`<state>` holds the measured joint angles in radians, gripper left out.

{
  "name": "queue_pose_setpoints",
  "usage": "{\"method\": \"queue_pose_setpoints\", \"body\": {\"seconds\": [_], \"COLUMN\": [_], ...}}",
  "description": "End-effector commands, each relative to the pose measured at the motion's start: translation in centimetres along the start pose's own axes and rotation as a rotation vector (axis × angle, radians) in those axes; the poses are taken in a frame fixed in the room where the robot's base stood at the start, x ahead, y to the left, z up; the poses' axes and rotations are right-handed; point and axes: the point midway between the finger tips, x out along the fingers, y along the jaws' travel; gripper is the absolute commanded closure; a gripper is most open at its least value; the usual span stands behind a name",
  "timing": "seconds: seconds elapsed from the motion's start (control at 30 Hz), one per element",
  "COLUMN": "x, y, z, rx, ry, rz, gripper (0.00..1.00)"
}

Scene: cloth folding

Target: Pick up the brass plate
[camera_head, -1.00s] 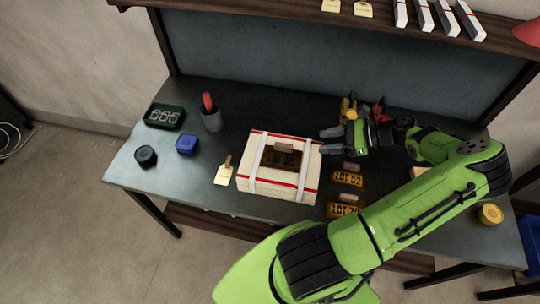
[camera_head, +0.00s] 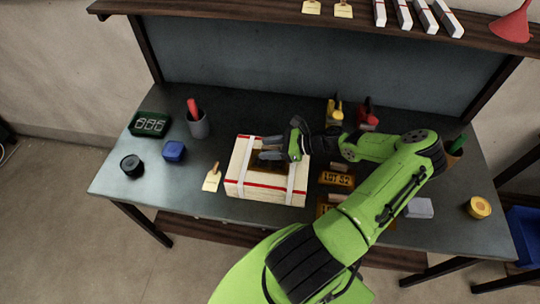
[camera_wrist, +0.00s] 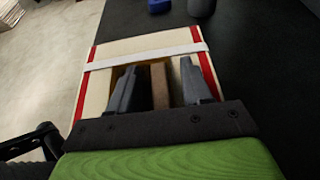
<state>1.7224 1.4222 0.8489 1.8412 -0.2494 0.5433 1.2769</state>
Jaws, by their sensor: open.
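A dark brass plate (camera_wrist: 176,90) with a wooden grip block (camera_wrist: 160,86) lies on top of a cream box (camera_head: 240,185) with red edging and white straps. My gripper (camera_head: 262,149) is over the box top, its fingers pointing left. In the wrist view my gripper (camera_wrist: 160,68) is open, with one finger on each side of the block; contact is not clear. The fingers hide much of the plate. Two other brass-coloured plates lie right of the box: one marked LOT 52 (camera_head: 337,180) and one (camera_head: 322,209) partly hidden by my arm.
Yellow (camera_head: 334,112) and red (camera_head: 368,115) tools stand behind. A shelf (camera_head: 250,15) overhangs the back.

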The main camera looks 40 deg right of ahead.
Motion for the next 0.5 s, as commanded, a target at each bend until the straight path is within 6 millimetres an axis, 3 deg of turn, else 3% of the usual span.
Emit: {"method": "queue_pose_setpoints", "body": {"seconds": [0.23, 0.5], "x": [0.33, 0.30], "y": [-0.02, -0.02], "z": [-0.02, -0.02], "rx": [0.000, 0.000], "ry": [0.002, 0.001], "rz": [-0.001, -0.001], "gripper": [0.53, 0.94]}}
